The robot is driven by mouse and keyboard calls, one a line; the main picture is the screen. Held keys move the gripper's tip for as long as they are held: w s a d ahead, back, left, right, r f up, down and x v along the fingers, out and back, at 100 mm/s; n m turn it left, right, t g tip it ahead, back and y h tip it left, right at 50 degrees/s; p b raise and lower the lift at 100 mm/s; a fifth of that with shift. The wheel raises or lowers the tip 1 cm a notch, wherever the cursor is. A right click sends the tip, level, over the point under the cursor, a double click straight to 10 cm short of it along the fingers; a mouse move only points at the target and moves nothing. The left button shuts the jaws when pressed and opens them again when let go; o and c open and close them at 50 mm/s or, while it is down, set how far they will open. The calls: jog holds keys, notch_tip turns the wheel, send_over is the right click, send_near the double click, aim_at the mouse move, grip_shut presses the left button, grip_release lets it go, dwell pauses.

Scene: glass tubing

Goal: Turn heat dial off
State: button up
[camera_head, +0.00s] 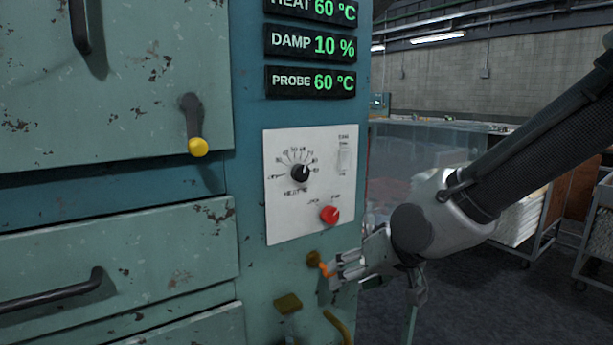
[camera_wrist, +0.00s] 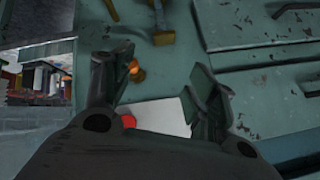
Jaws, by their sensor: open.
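The black heat dial (camera_head: 300,172) sits on a white control panel (camera_head: 283,222) on the teal cabinet, with a printed scale around it. Its white pointer mark is too small to read surely. A red knob (camera_head: 330,214) is below it to the right. My gripper (camera_head: 338,270) is at the cabinet's right side, below the panel and apart from the dial. In the wrist view my gripper (camera_wrist: 165,80) is open and empty, with the white panel (camera_wrist: 160,117) and the red knob (camera_wrist: 128,121) partly showing. The dial is hidden in that view.
An orange-tipped fitting (camera_head: 322,268) is close to my gripper. A yellow-knobbed lever (camera_head: 197,146) and drawer handle (camera_head: 60,289) stick out at the left. Displays (camera_head: 310,80) above read heat 60, damp 10, probe 60. Carts (camera_head: 535,215) stand at the right.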

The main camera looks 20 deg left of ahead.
jog(key=w+a+r+m+t+y, duration=0.1)
jog(key=a+r+t+y, duration=0.1)
jog(key=a, duration=0.4)
jog(key=m+t+y, duration=0.4)
jog(key=m+t, duration=0.1)
jog(key=m, duration=0.1)
send_near(303, 174)
jog(key=x, duration=0.9)
jog(key=shift+w+a, duration=0.15)
jog(key=shift+c, duration=0.2)
jog(key=c, duration=1)
